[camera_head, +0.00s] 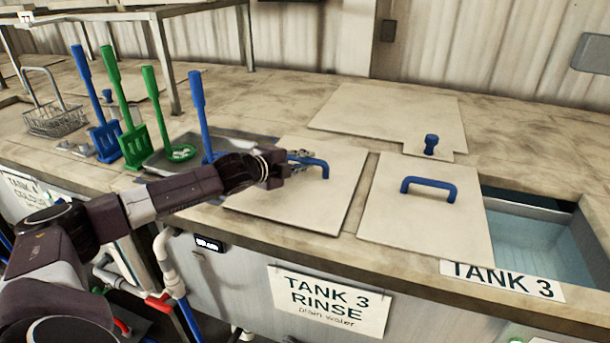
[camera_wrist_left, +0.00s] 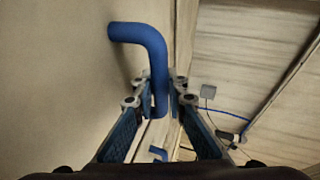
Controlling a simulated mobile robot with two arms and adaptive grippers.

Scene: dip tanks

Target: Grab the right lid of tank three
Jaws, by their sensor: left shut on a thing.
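Two pale square lids lie side by side on the counter behind the TANK 3 RINSE sign (camera_head: 330,299). The right-hand lid (camera_head: 400,222) has a blue bar handle (camera_head: 428,187), with nothing touching it. The left-hand lid (camera_head: 335,212) has a similar blue handle (camera_head: 321,167). My left gripper (camera_head: 301,162) is shut on this left-hand lid's handle, which its fingers partly hide. In the left wrist view the handle (camera_wrist_left: 151,45) runs down between the fingers of the gripper (camera_wrist_left: 157,98). My right gripper is not in view.
An open water basin (camera_head: 550,240) lies right of the right-hand lid, with a TANK 3 label (camera_head: 502,281) at its front. A larger pale lid (camera_head: 390,118) with a blue knob (camera_head: 431,144) lies behind. Blue and green paddles (camera_head: 132,146) stand at left, near a wire basket (camera_head: 52,121).

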